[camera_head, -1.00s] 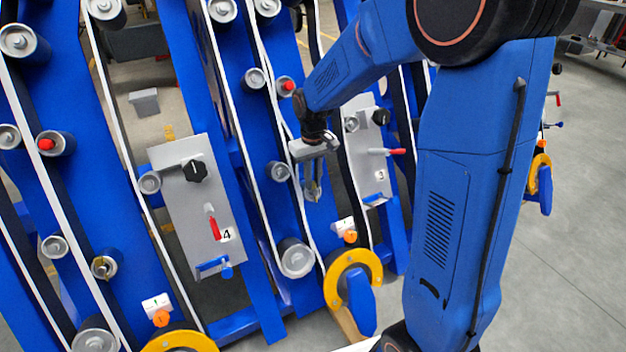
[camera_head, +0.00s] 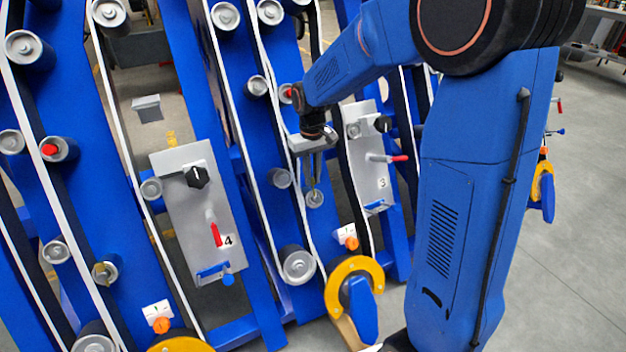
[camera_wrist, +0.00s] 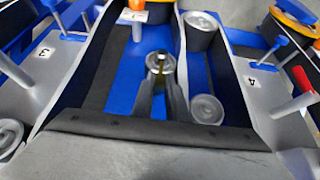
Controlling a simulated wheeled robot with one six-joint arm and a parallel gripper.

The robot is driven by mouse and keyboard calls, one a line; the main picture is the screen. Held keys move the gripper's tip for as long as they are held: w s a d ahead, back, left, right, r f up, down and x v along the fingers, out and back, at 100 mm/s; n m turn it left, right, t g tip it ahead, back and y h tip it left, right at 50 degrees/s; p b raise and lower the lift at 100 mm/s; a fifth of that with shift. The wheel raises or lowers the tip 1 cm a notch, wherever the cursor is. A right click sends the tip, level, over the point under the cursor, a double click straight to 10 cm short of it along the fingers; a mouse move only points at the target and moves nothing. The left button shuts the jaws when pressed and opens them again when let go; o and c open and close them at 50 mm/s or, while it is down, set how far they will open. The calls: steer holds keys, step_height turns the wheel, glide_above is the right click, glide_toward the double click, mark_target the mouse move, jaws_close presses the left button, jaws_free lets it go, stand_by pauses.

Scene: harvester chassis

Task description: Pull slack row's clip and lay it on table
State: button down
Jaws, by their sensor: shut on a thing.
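My gripper (camera_head: 317,179) hangs beside the belt left of panel 3 (camera_head: 366,155), its narrow fingers pointing down. It is shut on a small brass-coloured clip (camera_head: 315,187), mostly hidden by the fingers. A small grey roller (camera_head: 314,199) is just beyond the clip; I cannot tell whether they still touch. In the wrist view, the clip (camera_wrist: 158,70) is between the fingertips (camera_wrist: 159,92), in front of the roller. A similar brass clip (camera_head: 101,271) sits on a roller in the row further left. Which belt is slack is unclear.
Blue frames with white belts and grey rollers stand close on both sides. Panel 4 (camera_head: 198,215), with a black knob and red lever, is to the left. A yellow ring (camera_head: 366,267) is below. A cluttered table (camera_head: 600,48) stands far back right; grey floor is open there.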

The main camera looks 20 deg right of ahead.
steer(key=shift+w+a+r, duration=0.1)
steer(key=shift+w+r, duration=0.4)
steer(key=shift+r, duration=0.3)
steer(key=shift+w+a+r, duration=0.1)
steer(key=shift+w+r, duration=0.35)
steer(key=shift+r, duration=0.35)
